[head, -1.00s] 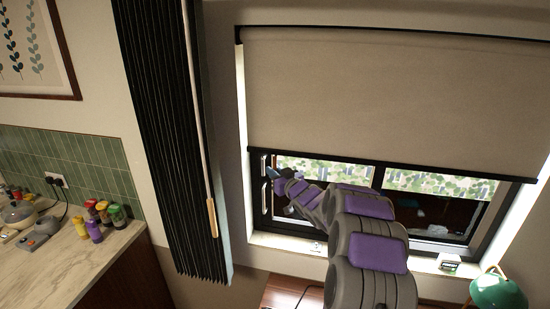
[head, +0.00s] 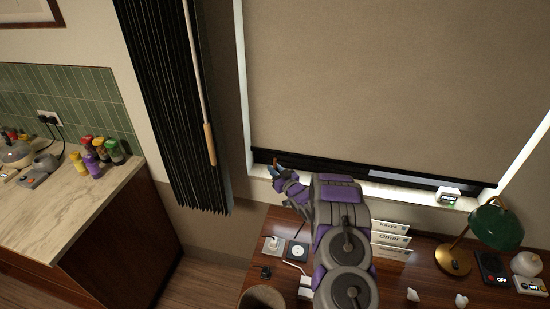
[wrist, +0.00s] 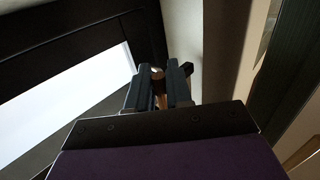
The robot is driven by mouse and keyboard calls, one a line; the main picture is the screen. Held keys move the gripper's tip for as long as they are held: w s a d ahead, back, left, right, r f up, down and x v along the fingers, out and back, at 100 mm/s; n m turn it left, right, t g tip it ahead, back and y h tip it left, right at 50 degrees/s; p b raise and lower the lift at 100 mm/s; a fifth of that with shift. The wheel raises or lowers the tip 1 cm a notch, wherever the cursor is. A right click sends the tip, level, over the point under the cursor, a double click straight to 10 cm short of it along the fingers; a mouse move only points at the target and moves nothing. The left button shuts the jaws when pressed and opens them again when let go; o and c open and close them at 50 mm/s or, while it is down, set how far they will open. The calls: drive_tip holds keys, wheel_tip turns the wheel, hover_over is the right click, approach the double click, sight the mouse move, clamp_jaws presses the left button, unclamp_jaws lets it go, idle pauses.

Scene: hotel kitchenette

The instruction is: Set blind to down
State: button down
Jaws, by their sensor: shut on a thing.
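The beige roller blind (head: 390,85) covers nearly the whole window in the head view. Its black bottom edge sits close above the sill, with a narrow bright gap at the right. My gripper (head: 274,172) is at the blind's lower left corner. In the wrist view my gripper (wrist: 163,78) is shut on a small brown pull (wrist: 157,74). Most of the pull is hidden between the fingers. The dark window frame and a bright strip of pane show to the left in the wrist view.
A black pleated curtain (head: 172,110) with a wooden-ended wand (head: 210,145) hangs to the left. Below the window, a wooden desk (head: 430,262) holds a green lamp (head: 495,228), name cards (head: 391,240) and small devices. A marble counter (head: 80,205) stands at far left.

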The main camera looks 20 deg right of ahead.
drive_tip(key=shift+f, duration=1.75)
drive_tip(key=c, duration=1.2)
unclamp_jaws()
drive_tip(key=shift+w+f, duration=0.15)
drive_tip(key=shift+w, duration=0.05)
drive_tip(key=shift+s+d, duration=0.1)
drive_tip(key=s+d, duration=0.1)
drive_tip(key=s, duration=0.4)
drive_tip(key=s+d, duration=0.1)
drive_tip(key=s, duration=0.5)
drive_tip(key=s+d, duration=0.1)
drive_tip(key=s, duration=0.5)
drive_tip(key=shift+d, duration=0.15)
